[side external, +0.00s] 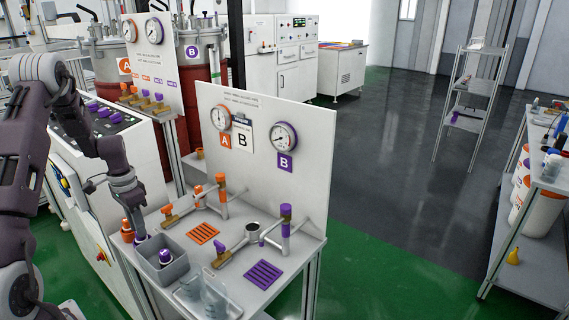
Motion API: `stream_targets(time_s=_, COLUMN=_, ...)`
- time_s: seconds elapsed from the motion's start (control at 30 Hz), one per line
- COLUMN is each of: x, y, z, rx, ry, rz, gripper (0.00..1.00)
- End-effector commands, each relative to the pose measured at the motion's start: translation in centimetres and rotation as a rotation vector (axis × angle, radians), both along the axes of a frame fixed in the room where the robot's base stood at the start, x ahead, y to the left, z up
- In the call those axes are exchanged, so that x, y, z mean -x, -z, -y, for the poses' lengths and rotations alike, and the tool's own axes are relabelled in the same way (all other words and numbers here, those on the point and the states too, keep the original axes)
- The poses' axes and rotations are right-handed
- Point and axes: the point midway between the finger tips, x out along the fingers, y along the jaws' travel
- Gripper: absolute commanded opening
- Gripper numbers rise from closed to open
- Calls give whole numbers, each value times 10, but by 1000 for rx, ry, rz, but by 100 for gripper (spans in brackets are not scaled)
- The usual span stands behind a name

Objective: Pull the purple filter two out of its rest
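My gripper (140,232) points down at the left edge of the white bench, just behind the grey bin. A small purple thing (141,240), possibly the purple filter two, shows right at its fingertips and is mostly hidden. At this size I cannot tell whether the fingers are open or shut on it. An orange filter-like piece (127,231) stands upright just left of the gripper. A purple-and-white piece (165,257) sits inside the grey bin (178,275). I cannot read any number on these pieces.
Pipework with an orange valve (168,211), a purple valve (219,248) and a purple-topped upright (286,211) fills the bench. Orange (203,233) and purple (264,274) slotted mats lie there. Clear containers (205,296) stand in front. A white gauge panel (305,145) rises behind.

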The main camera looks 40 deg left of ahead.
Motion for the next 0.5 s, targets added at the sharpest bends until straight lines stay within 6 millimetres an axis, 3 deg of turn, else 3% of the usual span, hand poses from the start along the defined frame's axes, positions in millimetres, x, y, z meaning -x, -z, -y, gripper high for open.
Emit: stream_targets(time_s=0.5, x=0, y=-8, z=0, rx=0, ry=0, rz=1, gripper=0)
